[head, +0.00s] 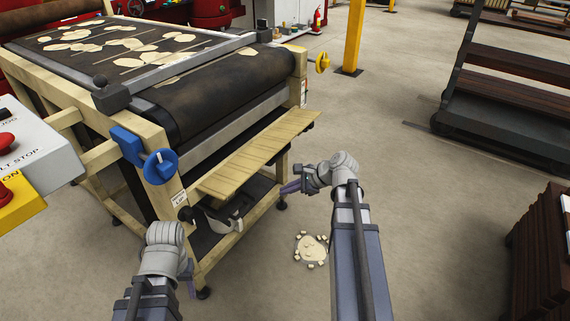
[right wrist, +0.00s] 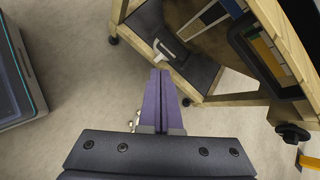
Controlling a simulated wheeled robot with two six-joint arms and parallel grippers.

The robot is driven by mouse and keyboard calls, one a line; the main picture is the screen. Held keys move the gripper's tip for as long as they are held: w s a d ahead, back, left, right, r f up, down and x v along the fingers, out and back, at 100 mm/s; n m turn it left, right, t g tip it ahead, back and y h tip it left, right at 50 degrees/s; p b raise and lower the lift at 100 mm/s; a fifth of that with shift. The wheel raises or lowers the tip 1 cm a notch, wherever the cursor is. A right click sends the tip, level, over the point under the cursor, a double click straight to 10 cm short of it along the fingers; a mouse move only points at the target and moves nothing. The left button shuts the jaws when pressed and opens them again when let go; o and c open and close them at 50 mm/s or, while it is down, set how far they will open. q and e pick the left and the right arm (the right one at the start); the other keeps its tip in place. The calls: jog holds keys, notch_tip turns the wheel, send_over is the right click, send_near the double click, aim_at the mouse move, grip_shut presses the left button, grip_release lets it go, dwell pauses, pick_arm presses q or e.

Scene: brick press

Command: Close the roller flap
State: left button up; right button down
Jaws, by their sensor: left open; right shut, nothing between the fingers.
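The roller flap (head: 258,153) is a long light-wood board on the near end of the press, below the dark belt roller (head: 225,95). It sticks outward from the frame, tilted. My right gripper (head: 288,188) is just below and in front of the flap's right half, apart from it as far as I can tell. Its purple fingers are shut and empty in the right wrist view (right wrist: 159,75). My left gripper (head: 190,280) is low at the front left, near the press's front leg, clear of the flap. It is open, its fingers mostly hidden by the wrist.
A blue handwheel (head: 160,166) is left of the flap and a yellow knob (head: 322,63) is at the right corner. A grey-white container (head: 222,215) sits on the lower shelf. Pale pieces (head: 311,249) lie on the floor.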

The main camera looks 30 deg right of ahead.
aim_at(269, 149)
jog(key=w+d+r+m+t, duration=0.1)
jog(key=d+r+m+t, duration=0.35)
jog(key=d+m, duration=0.4)
jog(key=s+f+b+x, duration=0.1)
jog(key=b+x, duration=0.4)
jog(key=x, duration=0.5)
jog(key=shift+n+g, duration=0.35)
jog(key=shift+g, duration=0.1)
jog(key=shift+w+a+r+p, duration=0.1)
jog(key=shift+w+r+p, duration=0.1)
jog(key=shift+r+p, duration=0.5)
jog(key=shift+w+a+r+p, duration=0.1)
jog(key=shift+w+r+p, duration=0.05)
jog(key=shift+r+p, duration=0.55)
jog(key=shift+w+a+r+p, duration=0.1)
jog(key=shift+w+r+p, duration=0.1)
jog(key=shift+r+p, duration=0.5)
jog(key=shift+r, duration=0.15)
